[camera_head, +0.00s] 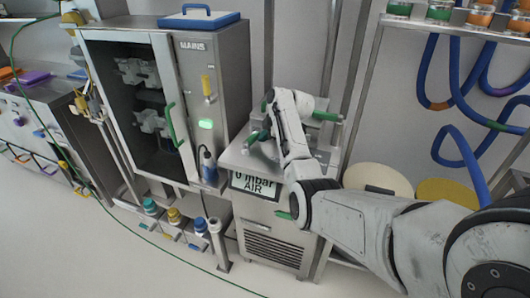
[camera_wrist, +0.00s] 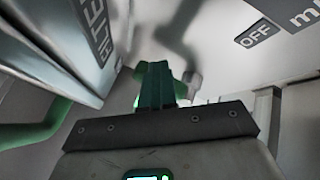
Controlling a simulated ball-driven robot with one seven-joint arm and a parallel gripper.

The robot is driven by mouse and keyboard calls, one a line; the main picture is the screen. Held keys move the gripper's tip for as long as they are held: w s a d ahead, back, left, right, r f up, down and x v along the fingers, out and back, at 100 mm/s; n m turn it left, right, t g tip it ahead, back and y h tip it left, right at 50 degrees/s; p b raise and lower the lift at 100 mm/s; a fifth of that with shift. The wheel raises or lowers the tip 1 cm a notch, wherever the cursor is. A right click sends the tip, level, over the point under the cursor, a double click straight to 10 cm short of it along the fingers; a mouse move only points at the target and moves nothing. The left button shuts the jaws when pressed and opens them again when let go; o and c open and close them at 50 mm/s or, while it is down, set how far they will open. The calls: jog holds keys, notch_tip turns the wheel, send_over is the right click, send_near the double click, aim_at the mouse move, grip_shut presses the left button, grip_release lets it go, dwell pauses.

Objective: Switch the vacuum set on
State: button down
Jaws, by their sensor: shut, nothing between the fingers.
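The vacuum set (camera_head: 273,225) is a grey metal unit in the middle of the head view. Its front display (camera_head: 258,185) reads "0 mbar AIR". My gripper (camera_wrist: 155,88) shows in the wrist view with its dark green fingers together and nothing between them. In the head view my arm reaches over the top of the set and hides part of it. A dark plate reading "OFF" (camera_wrist: 254,33) sits on a pale surface to the upper right of the fingers. A small grey rounded part (camera_wrist: 191,78) shows just right of the fingertips; I cannot tell whether they touch it.
A steel oven-like cabinet (camera_head: 218,80) marked "MAINS", with a green handle and lit green lamp (camera_head: 206,124), stands close left. Coloured connectors (camera_head: 173,215) line its foot. Blue hoses (camera_head: 455,85) hang at right. A green cable crosses the open floor (camera_head: 120,265).

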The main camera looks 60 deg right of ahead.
jog(key=shift+w+d+b, duration=0.5)
jog(key=shift+w+b, duration=0.3)
jog(key=shift+b, duration=0.25)
jog(key=shift+w+r, duration=0.3)
jog(key=shift+w, duration=0.05)
jog(key=shift+s+d+r, duration=0.1)
jog(key=shift+s+r, duration=0.1)
jog(key=shift+r, duration=0.1)
jog(key=v, duration=1)
jog(key=shift+s+f, duration=0.2)
jog(key=shift+s, duration=0.2)
